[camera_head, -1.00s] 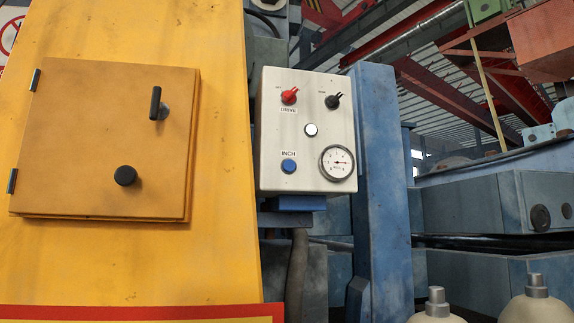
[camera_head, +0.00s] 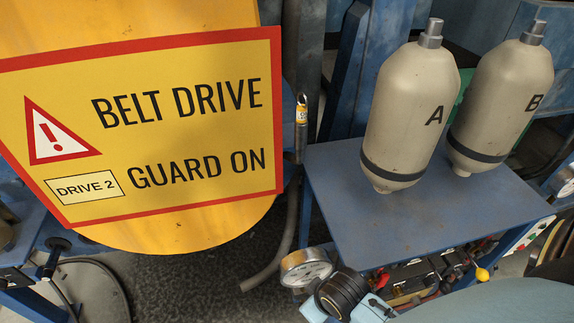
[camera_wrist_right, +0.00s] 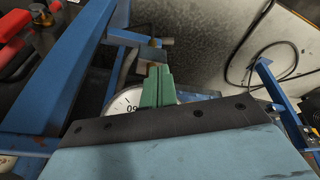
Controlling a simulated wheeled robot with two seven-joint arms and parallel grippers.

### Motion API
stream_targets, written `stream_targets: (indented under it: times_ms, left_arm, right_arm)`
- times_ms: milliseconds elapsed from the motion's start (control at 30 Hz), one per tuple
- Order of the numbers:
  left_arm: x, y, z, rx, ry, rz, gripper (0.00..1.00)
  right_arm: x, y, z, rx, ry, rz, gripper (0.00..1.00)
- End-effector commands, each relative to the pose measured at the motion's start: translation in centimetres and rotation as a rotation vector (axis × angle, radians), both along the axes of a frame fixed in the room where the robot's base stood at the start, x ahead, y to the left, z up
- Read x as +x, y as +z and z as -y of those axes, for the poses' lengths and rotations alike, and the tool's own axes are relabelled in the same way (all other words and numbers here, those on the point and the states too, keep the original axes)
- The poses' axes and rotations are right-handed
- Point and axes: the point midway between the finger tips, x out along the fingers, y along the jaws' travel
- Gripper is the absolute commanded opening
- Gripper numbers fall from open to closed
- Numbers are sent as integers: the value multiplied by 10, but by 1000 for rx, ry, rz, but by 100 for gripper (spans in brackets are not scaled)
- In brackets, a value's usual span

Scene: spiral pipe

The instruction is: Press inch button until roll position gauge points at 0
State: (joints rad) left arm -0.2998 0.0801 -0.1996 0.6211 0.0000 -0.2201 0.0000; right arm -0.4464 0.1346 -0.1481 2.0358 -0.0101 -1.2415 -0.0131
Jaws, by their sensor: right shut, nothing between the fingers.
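The control panel with the blue inch button and the roll position gauge is out of both current views. My right gripper (camera_wrist_right: 156,86) shows in the right wrist view, its two green fingers together with nothing between them. My left gripper is in neither view.
A yellow guard with a belt drive sign (camera_head: 150,125) fills the left. A blue table (camera_head: 400,225) carries two cream bottles, A (camera_head: 410,115) and B (camera_head: 502,100). Part of my arm is at the bottom. A grey pipe (camera_head: 275,255) and a dark hose (camera_wrist_right: 260,45) run nearby.

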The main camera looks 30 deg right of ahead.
Motion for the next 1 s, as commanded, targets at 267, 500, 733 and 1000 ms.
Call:
stream_targets:
  times_ms: [267,500,733,1000]
  left_arm:
    - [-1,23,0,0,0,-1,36]
    - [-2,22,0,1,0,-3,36]
    - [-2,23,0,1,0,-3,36]
    - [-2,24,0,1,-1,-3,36]
  right_arm:
    - [29,148,6,-37,32,165,0]
    - [115,234,19,-158,118,455,0]
    - [181,344,30,-312,184,760,0]
    - [217,491,41,-526,224,1102,0]
